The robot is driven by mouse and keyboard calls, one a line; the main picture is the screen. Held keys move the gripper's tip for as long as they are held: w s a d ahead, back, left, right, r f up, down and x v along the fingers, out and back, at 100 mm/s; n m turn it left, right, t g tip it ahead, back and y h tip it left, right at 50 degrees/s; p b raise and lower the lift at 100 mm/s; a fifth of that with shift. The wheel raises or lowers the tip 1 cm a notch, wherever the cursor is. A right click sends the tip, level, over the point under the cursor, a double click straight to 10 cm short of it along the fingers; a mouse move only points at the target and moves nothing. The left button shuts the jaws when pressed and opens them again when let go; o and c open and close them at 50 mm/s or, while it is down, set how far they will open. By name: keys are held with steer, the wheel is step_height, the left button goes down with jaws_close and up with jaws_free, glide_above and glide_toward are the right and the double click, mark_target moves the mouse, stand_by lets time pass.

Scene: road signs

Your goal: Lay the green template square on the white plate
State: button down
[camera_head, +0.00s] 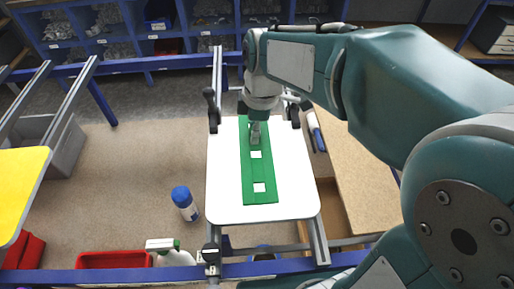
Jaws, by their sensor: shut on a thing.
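The green template (259,174) is a long narrow green strip with white square openings along it. It lies over the white plate (225,178), lengthwise and slightly tilted, its far end reaching up to the plate's far edge. Whether it touches the plate or hovers just above it, I cannot tell. My gripper (255,138) points down at the far half of the template and is shut on it. The wrist above hides part of the template's far end.
Dark clamps (212,108) stand at the plate's far corners. A blue-capped bottle (185,203) stands left of the plate. A yellow panel (20,190) is at the far left. A wooden board (350,170) lies to the right. Red bins (112,260) sit at the front left.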

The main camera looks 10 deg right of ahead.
mark_target(258, 147)
steer(key=shift+f, duration=0.8)
steer(key=f, duration=0.2)
steer(key=d+f, duration=0.1)
steer(key=f, duration=0.1)
steer(key=shift+f, duration=0.25)
steer(key=shift+a, duration=0.2)
steer(key=shift+c, duration=2.2)
jaws_free()
steer(key=shift+a, duration=0.1)
steer(key=shift+d+r, duration=0.1)
steer(key=shift+d, duration=0.1)
steer(key=r, duration=0.4)
steer(key=d+r, duration=0.1)
steer(key=r, duration=0.6)
steer(key=shift+d+r, duration=0.2)
steer(key=shift+r, duration=0.2)
